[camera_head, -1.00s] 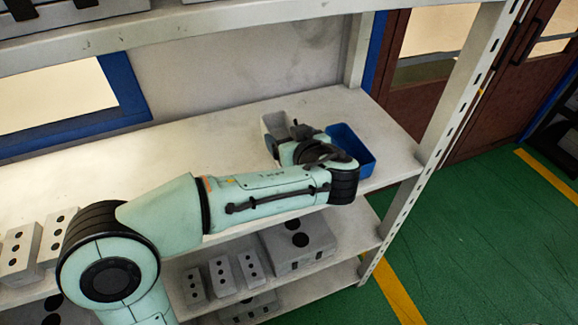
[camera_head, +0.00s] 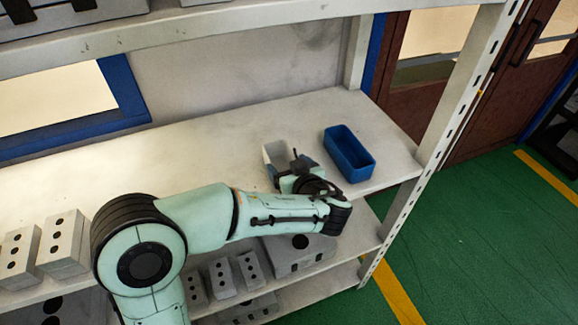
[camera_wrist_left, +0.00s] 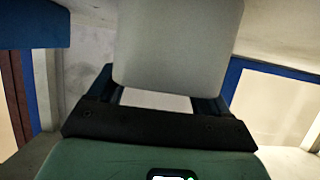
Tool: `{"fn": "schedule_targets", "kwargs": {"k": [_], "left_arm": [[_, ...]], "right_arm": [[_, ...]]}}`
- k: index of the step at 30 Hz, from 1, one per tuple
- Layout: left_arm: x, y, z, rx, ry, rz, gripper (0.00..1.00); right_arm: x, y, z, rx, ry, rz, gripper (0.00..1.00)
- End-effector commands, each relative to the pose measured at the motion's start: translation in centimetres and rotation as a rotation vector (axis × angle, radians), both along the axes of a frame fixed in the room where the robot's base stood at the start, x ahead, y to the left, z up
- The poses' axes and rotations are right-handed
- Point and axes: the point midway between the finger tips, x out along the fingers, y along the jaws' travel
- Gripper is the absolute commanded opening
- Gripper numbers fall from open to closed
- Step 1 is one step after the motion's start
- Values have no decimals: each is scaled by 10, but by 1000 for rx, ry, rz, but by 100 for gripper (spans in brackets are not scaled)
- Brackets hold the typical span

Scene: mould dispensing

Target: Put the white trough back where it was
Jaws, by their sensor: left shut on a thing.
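The white trough (camera_head: 275,154) is at the shelf's right part in the head view, left of a blue trough and partly hidden by my gripper. My left gripper (camera_head: 292,165) is shut on the trough's near end. In the left wrist view the trough (camera_wrist_left: 178,45) fills the upper middle as a pale grey wall, between the dark fingers of my gripper (camera_wrist_left: 155,100). Whether the trough touches the shelf cannot be told. My right gripper is not in view.
The blue trough (camera_head: 349,155) stands empty on the white shelf (camera_head: 200,140) near the right upright (camera_head: 440,130). Grey blocks with dark holes (camera_head: 62,245) stand at the left, and more sit on the shelf below. The shelf left of the white trough is clear.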

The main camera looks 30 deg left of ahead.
Motion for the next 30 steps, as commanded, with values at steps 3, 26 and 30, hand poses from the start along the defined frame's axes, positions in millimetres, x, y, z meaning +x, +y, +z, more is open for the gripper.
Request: {"fn": "schedule_targets", "kwargs": {"k": [3, 26, 30], "left_arm": [[-1, 0, -3, -1, 1, 0, 46], [-43, -51, 25, -3, -3, -5, 100], [-58, -69, 35, -2, 0, -4, 100]], "right_arm": [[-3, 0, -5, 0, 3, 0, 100], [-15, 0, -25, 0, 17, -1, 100], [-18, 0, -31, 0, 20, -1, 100]]}}
